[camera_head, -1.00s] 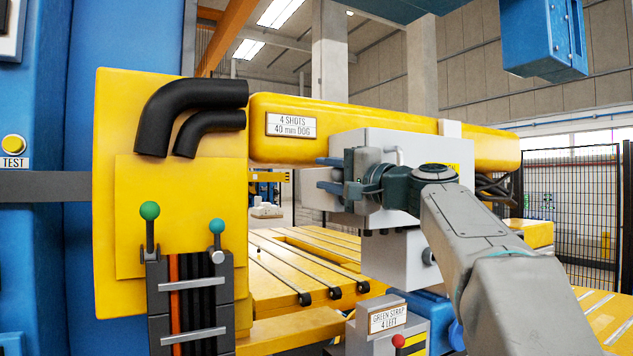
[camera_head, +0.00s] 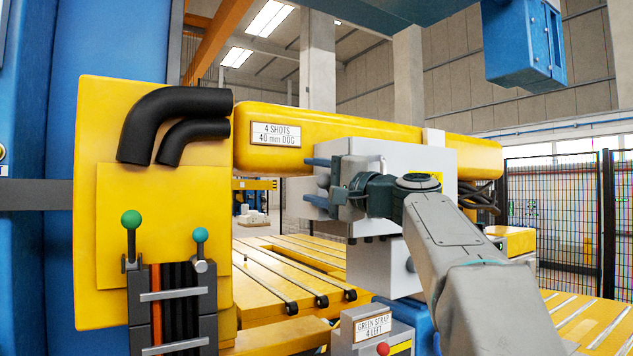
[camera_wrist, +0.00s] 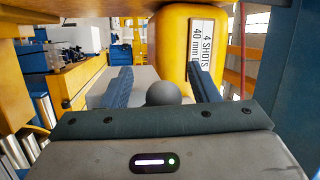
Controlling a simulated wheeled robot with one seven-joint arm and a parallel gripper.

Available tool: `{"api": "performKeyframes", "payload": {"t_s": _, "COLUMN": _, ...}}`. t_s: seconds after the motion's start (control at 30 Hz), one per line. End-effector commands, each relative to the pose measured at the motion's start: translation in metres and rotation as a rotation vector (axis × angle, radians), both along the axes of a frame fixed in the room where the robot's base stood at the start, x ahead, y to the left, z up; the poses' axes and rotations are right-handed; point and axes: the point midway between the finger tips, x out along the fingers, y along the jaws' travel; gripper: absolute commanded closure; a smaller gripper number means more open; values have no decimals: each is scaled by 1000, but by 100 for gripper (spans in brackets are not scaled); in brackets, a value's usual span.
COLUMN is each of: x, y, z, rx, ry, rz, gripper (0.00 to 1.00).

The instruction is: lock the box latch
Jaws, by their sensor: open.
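A pale grey box (camera_head: 422,158) is mounted on the yellow beam, partly hidden behind my wrist and gripper. A small pale bent bar (camera_head: 383,165) shows at its front, just above my wrist; I cannot tell if it belongs to the latch. My gripper (camera_head: 318,182) is at the box's left side, its two blue fingers apart and pointing left. In the wrist view, a dark grey ball-shaped knob (camera_wrist: 163,94) stands between the open fingers, with no clear contact. Whether the knob is the latch's handle, and the latch's position, cannot be told.
The yellow beam (camera_head: 330,122) with a "4 SHOTS" plate (camera_head: 276,135) runs behind my gripper. A "GREEN STRAP" control box (camera_head: 372,330) and a slotted yellow table (camera_head: 270,268) lie below.

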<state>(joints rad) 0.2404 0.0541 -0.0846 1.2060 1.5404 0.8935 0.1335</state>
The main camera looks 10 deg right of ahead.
Motion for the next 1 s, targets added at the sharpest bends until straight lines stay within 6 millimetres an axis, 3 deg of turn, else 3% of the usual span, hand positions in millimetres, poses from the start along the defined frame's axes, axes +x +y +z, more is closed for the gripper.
{"api": "performKeyframes", "payload": {"t_s": 0.27, "x": -11, "y": -8, "z": -5, "rx": 0, "ry": 0, "rz": 0, "gripper": 45}}
{"api": "performKeyframes", "payload": {"t_s": 0.7, "x": -89, "y": -60, "z": -21, "rx": -1, "ry": 0, "rz": -4, "gripper": 45}}
{"api": "performKeyframes", "payload": {"t_s": 1.0, "x": -112, "y": -75, "z": -24, "rx": -1, "ry": 0, "rz": -2, "gripper": 45}}
